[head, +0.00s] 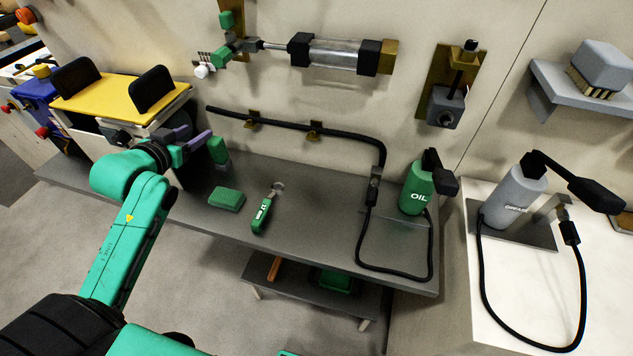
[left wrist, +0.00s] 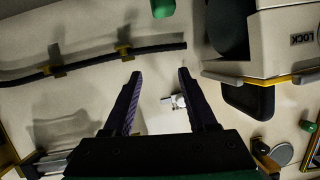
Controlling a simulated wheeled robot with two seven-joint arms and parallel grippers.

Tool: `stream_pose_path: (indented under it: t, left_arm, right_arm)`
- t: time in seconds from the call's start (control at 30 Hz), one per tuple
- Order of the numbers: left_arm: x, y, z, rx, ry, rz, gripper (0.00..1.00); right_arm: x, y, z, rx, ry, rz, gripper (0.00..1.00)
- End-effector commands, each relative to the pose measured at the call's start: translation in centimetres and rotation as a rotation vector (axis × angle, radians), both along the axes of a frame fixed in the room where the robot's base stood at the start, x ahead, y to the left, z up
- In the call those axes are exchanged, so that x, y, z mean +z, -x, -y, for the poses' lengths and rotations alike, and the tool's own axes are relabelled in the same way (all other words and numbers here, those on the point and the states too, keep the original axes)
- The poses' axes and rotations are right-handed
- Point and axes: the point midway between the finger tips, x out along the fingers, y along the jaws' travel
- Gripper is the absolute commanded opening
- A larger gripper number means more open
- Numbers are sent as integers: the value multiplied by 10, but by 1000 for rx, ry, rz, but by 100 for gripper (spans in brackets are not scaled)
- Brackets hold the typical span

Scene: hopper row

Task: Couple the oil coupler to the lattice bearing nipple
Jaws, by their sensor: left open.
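The OIL bottle (head: 416,190) is green with a black top and stands at the bench's right end. Its black hose loops up to a dark coupler-like end (head: 374,188), upright at the bench's back edge; I cannot tell how it is held. A small white nipple-like fitting (head: 202,71) sits on the wall by a lattice-like bracket (head: 210,57). I cannot read a label on it. My left gripper (head: 198,137) is open and empty, below that fitting. In the left wrist view the fitting (left wrist: 174,101) shows beyond and between the open fingers (left wrist: 158,75). My right gripper is not visible.
A black wall pipe (head: 283,124) runs in brass clips. A green upright block (head: 217,150) stands close to my left gripper. A green block (head: 227,198) and a green tool (head: 262,213) lie on the bench. The grey GREASE bottle (head: 513,197) stands right. The middle bench (head: 315,215) is clear.

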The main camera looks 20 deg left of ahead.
Motion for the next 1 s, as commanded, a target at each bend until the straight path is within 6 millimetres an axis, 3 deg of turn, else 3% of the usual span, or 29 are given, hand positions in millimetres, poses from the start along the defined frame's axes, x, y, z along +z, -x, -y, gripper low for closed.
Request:
stream_pose_path:
  t: [0.1, 0.2, 0.3, 0.43, 0.53, 0.67, 1.0]
  left_arm:
    - [-43, -14, 77, -76, 311, -47, 58]
    - [-68, -18, 147, -136, 565, -108, 58]
    - [-83, -15, 218, -192, 805, -187, 58]
    - [-89, -4, 291, -248, 1035, -291, 58]
    - [-89, 4, 324, -271, 1134, -346, 58]
    - [-90, 4, 339, -278, 1175, -369, 58]
    - [-115, -46, 381, -277, 1173, -368, 58]
  right_arm:
    - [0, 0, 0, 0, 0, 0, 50]
    - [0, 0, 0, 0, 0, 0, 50]
    - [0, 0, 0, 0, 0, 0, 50]
    - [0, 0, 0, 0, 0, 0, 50]
    - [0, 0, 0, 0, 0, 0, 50]
    - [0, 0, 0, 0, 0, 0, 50]
    - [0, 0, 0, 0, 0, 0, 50]
